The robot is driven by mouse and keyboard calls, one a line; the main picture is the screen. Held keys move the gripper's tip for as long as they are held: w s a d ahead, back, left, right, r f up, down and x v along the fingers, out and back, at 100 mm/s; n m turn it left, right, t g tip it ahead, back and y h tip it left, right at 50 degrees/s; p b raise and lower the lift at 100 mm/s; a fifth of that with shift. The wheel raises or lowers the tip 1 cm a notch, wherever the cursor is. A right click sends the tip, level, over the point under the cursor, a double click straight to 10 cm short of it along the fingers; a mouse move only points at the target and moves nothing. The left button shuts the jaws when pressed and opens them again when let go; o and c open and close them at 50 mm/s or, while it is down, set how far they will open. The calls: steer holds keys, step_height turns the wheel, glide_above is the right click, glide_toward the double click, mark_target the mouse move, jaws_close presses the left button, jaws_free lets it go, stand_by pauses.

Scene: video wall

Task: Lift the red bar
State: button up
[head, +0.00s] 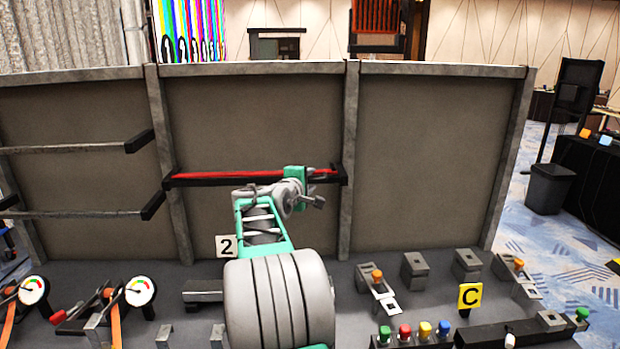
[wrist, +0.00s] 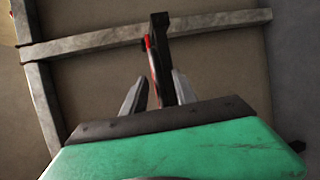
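The red bar (head: 230,175) lies level across the middle panel of the grey wall, along a dark support with black ends. My gripper (head: 314,199) is at the right part of the bar, close to the right black end (head: 340,175). My arm and gripper hide part of the bar there. In the wrist view, a small bit of the red bar (wrist: 148,42) shows beside the dark support. My two grey fingertips (wrist: 160,76) stand apart, one on each side of the support and bar, with gaps visible. Whether a finger touches the bar cannot be told.
Two empty grey rails (head: 70,149) with black ends cross the left panel. Gauges (head: 140,291) stand at the lower left. Coloured buttons (head: 425,330) and a yellow "C" sign (head: 470,296) are at the lower right. The right panel (head: 430,160) is bare.

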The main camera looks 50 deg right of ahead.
steer(key=shift+w+d, duration=0.15)
steer(key=shift+d, duration=0.15)
steer(key=shift+c, duration=0.2)
jaws_close()
stand_by(0.9)
